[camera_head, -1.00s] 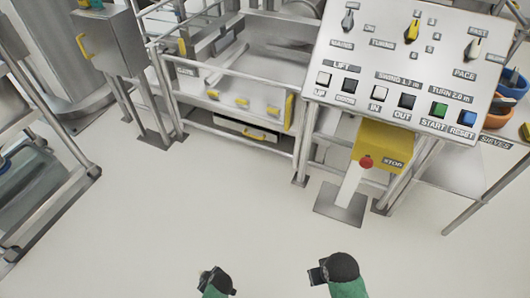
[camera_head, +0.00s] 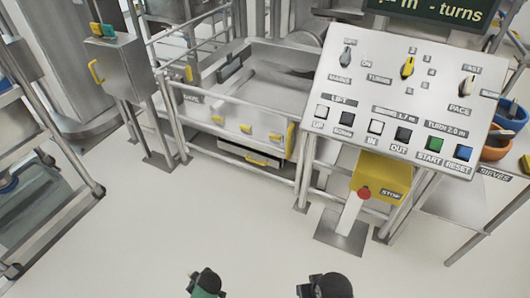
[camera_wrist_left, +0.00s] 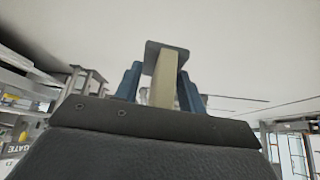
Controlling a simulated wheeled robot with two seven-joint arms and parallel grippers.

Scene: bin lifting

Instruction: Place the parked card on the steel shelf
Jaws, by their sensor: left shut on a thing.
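In the left wrist view my left gripper (camera_wrist_left: 160,88) has two blue fingers shut on a narrow beige piece (camera_wrist_left: 164,72) with a flat grey end. It may be the parked card; no writing shows on it. In the head view only green and dark parts of my arms show at the bottom edge, with no fingers visible. My right gripper's fingers are not seen. I cannot tell which surface is the steel shelf; a steel rack (camera_head: 75,160) stands at the left and a steel table (camera_head: 450,210) labelled SIEVES at the right.
A tilted control panel (camera_head: 385,160) with knobs and buttons stands centre right, above a yellow stop box (camera_head: 380,178). Left of it is a railed steel frame (camera_head: 178,130). A grey cabinet (camera_head: 125,65) with a yellow handle stands further left. The pale floor (camera_head: 150,230) in front is clear.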

